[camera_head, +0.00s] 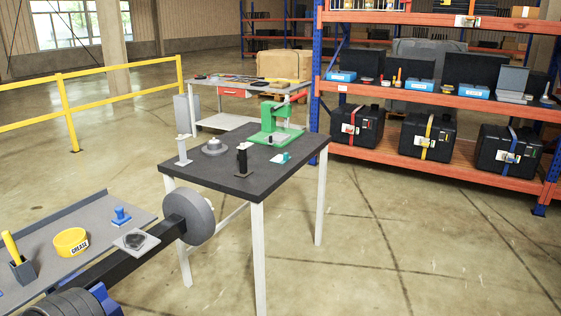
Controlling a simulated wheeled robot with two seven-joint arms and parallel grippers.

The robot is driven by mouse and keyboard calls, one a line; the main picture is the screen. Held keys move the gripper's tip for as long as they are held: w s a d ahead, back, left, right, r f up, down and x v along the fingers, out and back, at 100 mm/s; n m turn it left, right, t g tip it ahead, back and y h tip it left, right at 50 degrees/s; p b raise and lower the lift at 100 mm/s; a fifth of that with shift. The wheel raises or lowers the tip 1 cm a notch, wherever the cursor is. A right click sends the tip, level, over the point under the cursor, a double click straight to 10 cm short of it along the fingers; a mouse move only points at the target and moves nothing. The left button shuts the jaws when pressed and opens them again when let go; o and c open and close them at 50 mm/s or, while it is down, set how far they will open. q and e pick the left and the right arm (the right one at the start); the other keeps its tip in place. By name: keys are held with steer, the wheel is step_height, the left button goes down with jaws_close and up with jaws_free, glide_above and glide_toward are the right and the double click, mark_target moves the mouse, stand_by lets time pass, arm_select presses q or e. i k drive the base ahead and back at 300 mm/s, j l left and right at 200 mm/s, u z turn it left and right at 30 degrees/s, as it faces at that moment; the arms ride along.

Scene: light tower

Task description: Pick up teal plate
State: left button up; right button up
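A small teal piece (280,158) with a white part beside it lies on the dark-topped table (205,167), near its right edge. It is the only teal thing I can pick out, and it is too small to tell whether it is a flat plate. It sits just in front of the green press (275,124) and to the right of a black upright holder (243,160). Neither of my grippers shows in the head view.
A white-topped post (182,150) and a round grey part (214,147) share the tabletop. Orange shelving (455,170) stands right. Floor at lower right is clear.

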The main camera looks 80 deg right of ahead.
mark_target(282, 159)
steer(key=z, duration=3.05)
steer(key=j, duration=1.5)
